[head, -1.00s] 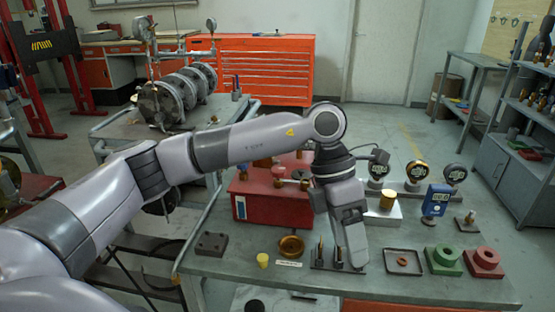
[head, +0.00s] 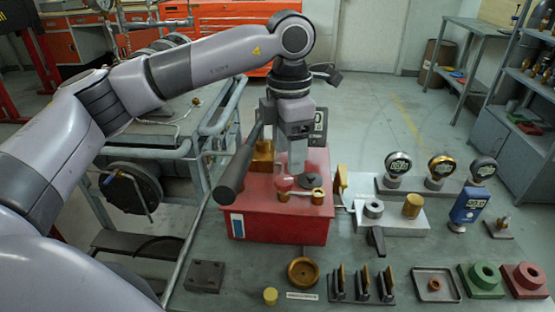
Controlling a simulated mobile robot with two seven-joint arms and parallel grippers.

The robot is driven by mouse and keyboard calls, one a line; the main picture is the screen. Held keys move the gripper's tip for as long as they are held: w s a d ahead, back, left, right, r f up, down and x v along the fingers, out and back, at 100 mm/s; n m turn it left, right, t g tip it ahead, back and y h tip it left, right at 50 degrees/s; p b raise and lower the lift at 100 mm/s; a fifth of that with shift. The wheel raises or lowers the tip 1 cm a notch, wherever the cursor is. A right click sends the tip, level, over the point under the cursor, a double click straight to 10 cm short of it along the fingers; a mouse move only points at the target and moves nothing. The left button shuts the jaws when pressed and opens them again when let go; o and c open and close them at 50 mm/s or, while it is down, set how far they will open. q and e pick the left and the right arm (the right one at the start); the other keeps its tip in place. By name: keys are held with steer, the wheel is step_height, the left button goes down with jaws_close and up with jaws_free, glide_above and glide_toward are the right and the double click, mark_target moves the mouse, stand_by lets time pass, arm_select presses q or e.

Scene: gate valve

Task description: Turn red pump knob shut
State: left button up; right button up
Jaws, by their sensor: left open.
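The red pump (head: 270,228) is a red box on the workbench with a flat top. The red knob (head: 283,184) is small and round and sits on its top, beside a brass fitting (head: 318,196). My left gripper (head: 292,170) points down just above and behind the knob, open. Its fingers partly overlap the top of the pump, and I cannot tell whether they touch the knob. A dark pump lever (head: 238,167) slants up at the left of the gripper. My right gripper is out of view.
Gauges (head: 436,169) and a blue meter (head: 467,206) stand to the right on the bench (head: 390,262). In front lie a brass dish (head: 303,271), upright brass-topped pieces (head: 362,284), a tray (head: 450,293), and green (head: 482,280) and red (head: 525,279) blocks. A cart stands at left.

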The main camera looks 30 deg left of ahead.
mark_target(284, 179)
arm_select(q)
steer(key=shift+w+a+r, duration=0.1)
steer(key=shift+w+a, duration=0.25)
steer(key=shift+a, duration=0.2)
steer(key=shift+f+p, duration=0.35)
steer(key=shift+f, duration=3.15)
steer(key=c, duration=1.1)
